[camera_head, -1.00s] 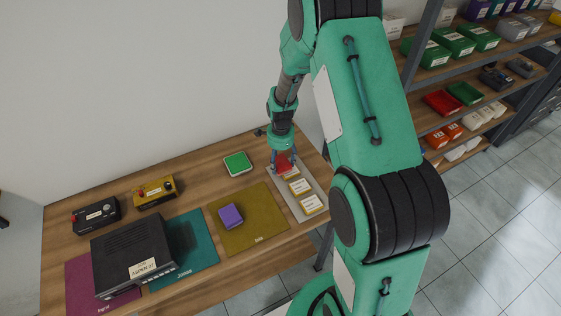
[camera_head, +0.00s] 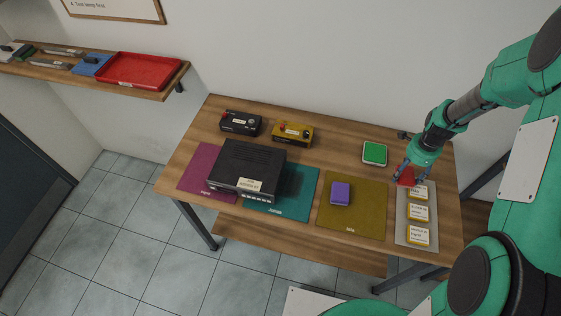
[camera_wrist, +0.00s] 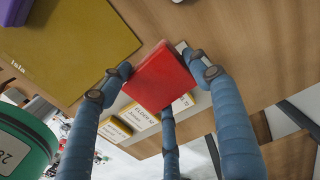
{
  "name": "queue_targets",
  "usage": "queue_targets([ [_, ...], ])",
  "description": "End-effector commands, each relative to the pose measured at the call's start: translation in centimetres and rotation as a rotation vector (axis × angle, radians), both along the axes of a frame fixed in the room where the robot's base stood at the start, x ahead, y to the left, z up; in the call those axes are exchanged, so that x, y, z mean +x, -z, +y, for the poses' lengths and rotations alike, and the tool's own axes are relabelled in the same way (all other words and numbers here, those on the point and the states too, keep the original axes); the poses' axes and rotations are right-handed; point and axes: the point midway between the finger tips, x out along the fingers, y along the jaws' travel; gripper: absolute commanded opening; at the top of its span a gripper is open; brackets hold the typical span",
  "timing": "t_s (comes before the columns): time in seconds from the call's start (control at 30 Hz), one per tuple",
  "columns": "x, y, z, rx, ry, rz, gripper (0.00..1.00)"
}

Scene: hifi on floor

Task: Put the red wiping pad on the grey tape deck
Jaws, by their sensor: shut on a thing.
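My gripper (camera_head: 408,172) is shut on the red wiping pad (camera_head: 405,178) at the table's right side, by the far end of the pale tray (camera_head: 402,233). In the wrist view the red pad (camera_wrist: 160,76) sits between my blue fingers. The gap between pad and tray is hard to judge. A large dark grey to black hi-fi unit (camera_head: 248,162) with a vented top lies across the magenta mat (camera_head: 193,178) and teal mat (camera_head: 293,207). It is the only large deck-like unit in view; its label is too small to read for certain.
Yellow-edged labelled boxes (camera_head: 418,213) stand on the tray. A purple block (camera_head: 340,193) lies on the olive mat (camera_head: 370,222). A green pad (camera_head: 374,153), a yellow device (camera_head: 293,133) and a black device (camera_head: 240,123) stand behind. A wall shelf holds a red tray (camera_head: 140,84).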

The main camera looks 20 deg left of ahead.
Motion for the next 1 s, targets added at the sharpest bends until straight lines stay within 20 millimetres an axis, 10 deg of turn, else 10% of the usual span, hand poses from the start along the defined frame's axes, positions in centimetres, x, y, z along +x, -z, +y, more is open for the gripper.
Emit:
queue_targets([
  [1.0,-5.8,-4.2,28.1,0.000,-0.742,-0.002,0.36],
])
